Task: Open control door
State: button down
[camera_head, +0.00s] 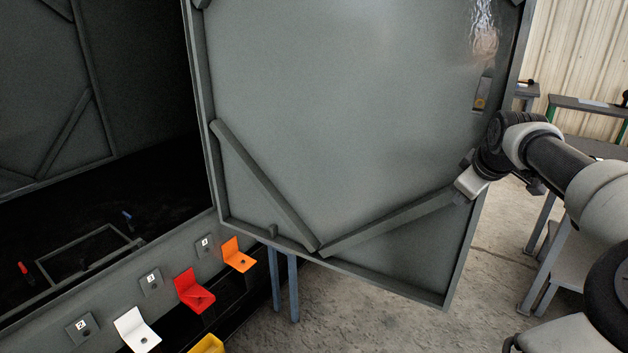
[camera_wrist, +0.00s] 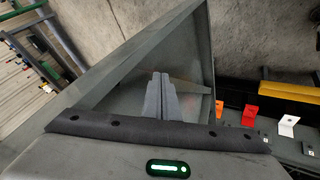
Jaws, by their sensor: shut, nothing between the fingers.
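The control door (camera_head: 340,110) is a large grey panel with diagonal braces on its inner face. It stands swung out from the dark enclosure (camera_head: 110,190), and the enclosure's interior shows on the left. My gripper (camera_head: 464,192) is at the lower right part of the door's inner face, by the right diagonal brace. In the wrist view, the shut fingers (camera_wrist: 161,98) point at the door's inner face (camera_wrist: 135,90), with nothing between them. I cannot tell whether the fingertips touch the door.
Below the opening are numbered plates (camera_head: 151,281) and white (camera_head: 136,331), red (camera_head: 193,291) and orange (camera_head: 238,254) brackets. A red-handled tool (camera_head: 25,270) and a blue one (camera_head: 127,217) lie inside the enclosure. Workbenches (camera_head: 590,106) stand behind my arm.

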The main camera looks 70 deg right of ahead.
jog(key=shift+n+t, duration=0.3)
jog(key=shift+n, duration=0.2)
jog(key=d+p, duration=0.1)
jog(key=d, duration=0.1)
jog(key=s+d+p, duration=0.1)
jog(key=d, duration=0.2)
jog(key=s+d+p, duration=0.1)
jog(key=d, duration=0.2)
jog(key=shift+s+d, duration=0.1)
jog(key=shift+s, duration=0.15)
